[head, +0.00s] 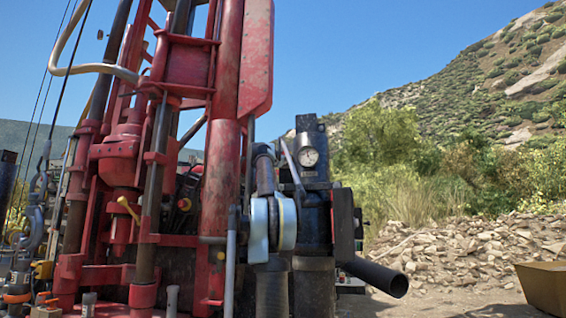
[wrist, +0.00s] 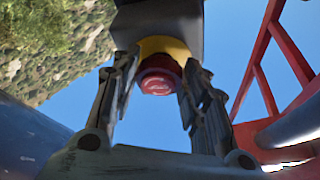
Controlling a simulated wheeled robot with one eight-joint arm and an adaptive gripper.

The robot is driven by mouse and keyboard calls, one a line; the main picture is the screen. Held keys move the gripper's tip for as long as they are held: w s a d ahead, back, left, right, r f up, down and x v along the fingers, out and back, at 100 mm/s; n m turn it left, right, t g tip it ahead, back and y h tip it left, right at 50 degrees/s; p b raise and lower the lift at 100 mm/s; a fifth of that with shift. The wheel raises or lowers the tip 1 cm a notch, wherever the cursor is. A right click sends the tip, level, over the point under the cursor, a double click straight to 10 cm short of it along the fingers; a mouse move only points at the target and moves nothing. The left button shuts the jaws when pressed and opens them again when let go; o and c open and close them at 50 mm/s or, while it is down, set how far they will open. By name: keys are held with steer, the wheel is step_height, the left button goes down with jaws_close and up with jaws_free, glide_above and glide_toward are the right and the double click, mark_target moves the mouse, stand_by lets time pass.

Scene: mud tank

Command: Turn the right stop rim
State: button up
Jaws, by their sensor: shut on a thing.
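In the wrist view, the right stop is a round red button with a ridged rim (wrist: 160,80) on a yellow collar (wrist: 164,48), mounted on a dark box (wrist: 160,22). My gripper (wrist: 160,66) has one dark jointed finger on each side of it and is shut on the red rim. The fingertips lie beside the collar and rim. In the head view, my arm stands in front of the rig, and I cannot make out the fingers or this stop.
The red drilling rig (head: 225,175) fills the left and middle. A dark column with a gauge (head: 309,157) stands right of my arm. A dark pipe (head: 375,276) sticks out low to the right. A yellowish tank (head: 545,287) is at the lower right edge, with rubble (head: 480,250) behind.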

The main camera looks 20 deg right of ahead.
steer(key=shift+m+g, duration=0.3)
steer(key=shift+m, duration=0.6)
steer(key=shift+m+h, duration=0.3)
steer(key=shift+h, duration=0.1)
steer(key=o, duration=1.1)
steer(key=shift+a, duration=0.1)
steer(key=shift+v, duration=5.9)
steer(key=shift+a+r, duration=0.1)
